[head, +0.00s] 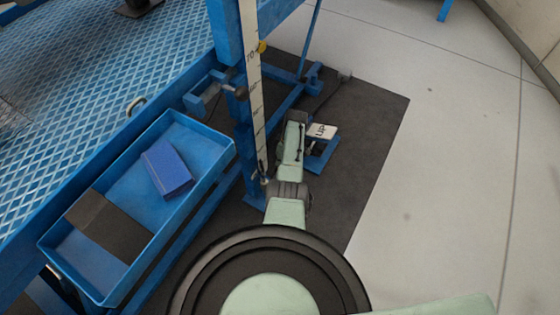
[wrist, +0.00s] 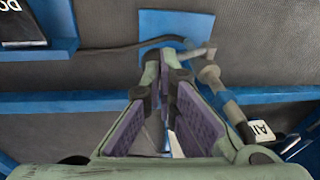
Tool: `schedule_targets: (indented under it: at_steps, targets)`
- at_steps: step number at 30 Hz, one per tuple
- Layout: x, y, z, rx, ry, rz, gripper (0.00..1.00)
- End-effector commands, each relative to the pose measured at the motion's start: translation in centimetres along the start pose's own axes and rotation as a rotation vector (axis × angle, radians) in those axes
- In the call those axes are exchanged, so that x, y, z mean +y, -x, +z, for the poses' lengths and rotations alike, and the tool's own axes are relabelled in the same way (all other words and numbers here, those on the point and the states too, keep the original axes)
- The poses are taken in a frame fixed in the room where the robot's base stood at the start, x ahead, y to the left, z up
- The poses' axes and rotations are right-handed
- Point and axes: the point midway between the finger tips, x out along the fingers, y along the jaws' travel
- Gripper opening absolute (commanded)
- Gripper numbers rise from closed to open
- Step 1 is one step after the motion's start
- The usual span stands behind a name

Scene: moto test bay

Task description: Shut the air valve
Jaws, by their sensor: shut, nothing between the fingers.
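The air valve shows in the wrist view as a grey pipe-like body (wrist: 222,92) with a pale lever (wrist: 200,52) at its upper end. A white label (wrist: 262,130) beginning "AI" sits near its lower end. My gripper (wrist: 164,72) has purple pads and is shut and empty. Its fingertips are just left of the lever in the picture; I cannot tell whether they touch. In the head view I cannot make out the valve, and my own arm covers the gripper.
A blue tray (head: 218,145) holds a blue box (head: 166,169) and a dark piece (head: 108,226). A pedal (head: 322,131) marked "UP" sits on the dark mat (head: 372,117). A blue bar (wrist: 65,103) crosses the wrist view. Pale floor (head: 450,170) is clear at right.

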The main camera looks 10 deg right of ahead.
Motion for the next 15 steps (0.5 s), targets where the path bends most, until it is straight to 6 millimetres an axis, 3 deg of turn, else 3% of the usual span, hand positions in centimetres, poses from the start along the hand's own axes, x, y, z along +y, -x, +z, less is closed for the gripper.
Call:
schedule_targets:
  at_steps: [15]
  targets:
    - [2.1, -3.3, 1.1, 0.000, 0.000, 0.001, 0.00]
